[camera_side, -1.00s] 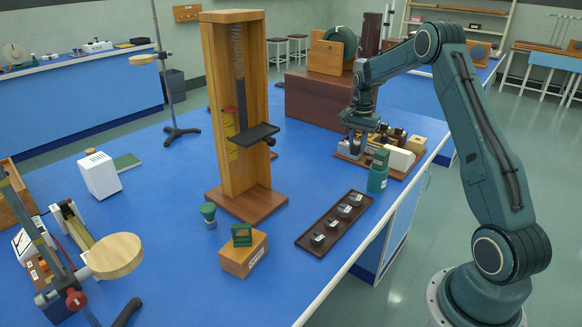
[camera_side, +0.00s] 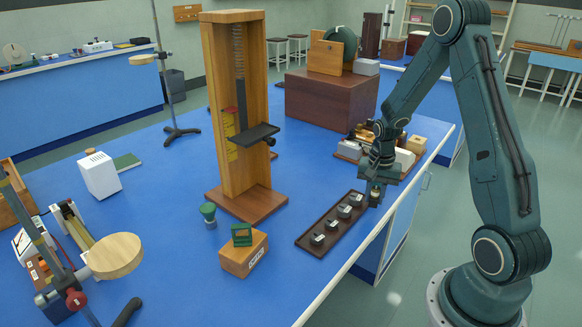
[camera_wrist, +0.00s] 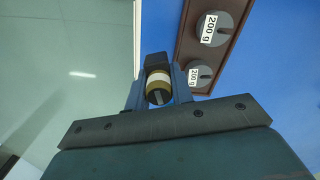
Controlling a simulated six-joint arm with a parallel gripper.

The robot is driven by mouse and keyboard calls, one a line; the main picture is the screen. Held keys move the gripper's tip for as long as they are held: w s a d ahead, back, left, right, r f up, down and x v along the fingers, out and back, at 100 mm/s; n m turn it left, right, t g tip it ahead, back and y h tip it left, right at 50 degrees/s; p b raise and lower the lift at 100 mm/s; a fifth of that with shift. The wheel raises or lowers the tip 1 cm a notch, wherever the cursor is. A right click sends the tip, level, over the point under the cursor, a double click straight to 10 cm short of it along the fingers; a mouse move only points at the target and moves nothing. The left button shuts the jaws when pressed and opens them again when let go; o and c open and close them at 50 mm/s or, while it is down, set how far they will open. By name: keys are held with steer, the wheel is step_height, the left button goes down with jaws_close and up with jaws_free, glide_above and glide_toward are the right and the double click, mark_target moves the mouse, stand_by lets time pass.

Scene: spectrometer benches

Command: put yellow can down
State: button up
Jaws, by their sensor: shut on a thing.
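The yellow can (camera_wrist: 158,87) is olive-yellow with a pale band and sits between my fingers in the wrist view. My gripper (camera_wrist: 156,82) is shut on it. In the side view my gripper (camera_side: 376,194) points down close to the blue bench top, just right of the far end of a dark tray. The can is mostly hidden by the fingers there. I cannot tell whether its base touches the bench.
The brown tray (camera_side: 303,243) holds several grey 200 g weights and lies close by. The bench's right edge is near my gripper. A wooden board with small blocks (camera_side: 404,159) is behind.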

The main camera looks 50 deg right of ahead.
steer(key=shift+n, duration=0.3)
steer(key=shift+s+a+f, duration=0.2)
steer(key=shift+s+a, duration=0.45)
steer(key=shift+s, duration=0.15)
steer(key=shift+s+a+f, duration=0.2)
steer(key=shift+s+a, duration=0.4)
steer(key=shift+s, duration=0.15)
steer(key=shift+w, duration=0.1)
glide_above(290, 184)
steer(key=shift+d, duration=0.1)
steer(key=shift+w, duration=0.1)
steer(key=shift+f, duration=1.75)
steer(key=shift+f, duration=0.15)
steer(key=o, duration=1)
